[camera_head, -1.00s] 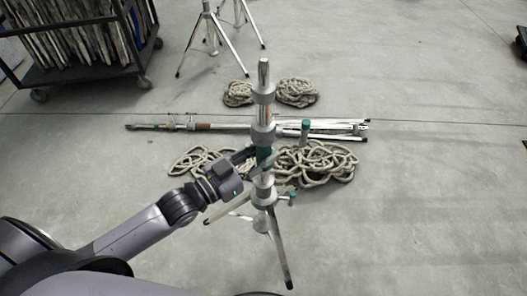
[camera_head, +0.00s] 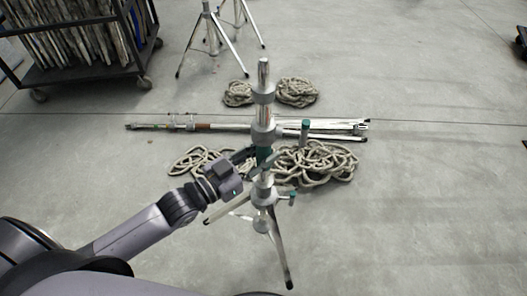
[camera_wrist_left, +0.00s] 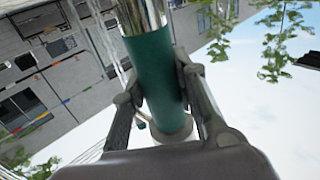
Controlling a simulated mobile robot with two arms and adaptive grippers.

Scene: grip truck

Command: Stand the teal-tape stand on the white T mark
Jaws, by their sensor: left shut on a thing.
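The teal-tape stand (camera_head: 264,110) is upright in front of me in the head view, with its silver legs spread below. My left gripper (camera_head: 262,158) is shut around its teal band. The left wrist view shows the teal band (camera_wrist_left: 158,75) between the two fingers (camera_wrist_left: 165,95), with bare metal beyond it. I cannot tell whether the feet touch the floor. My right gripper is not in view. I do not see a white T mark in these frames.
Rope coils (camera_head: 318,163) lie just behind the stand, with smaller coils (camera_head: 297,92) farther back. Folded stands (camera_head: 225,127) lie across the floor between them. Other tripods (camera_head: 212,40) and a black cart (camera_head: 85,78) are at the back. The floor (camera_head: 430,200) at right is clear.

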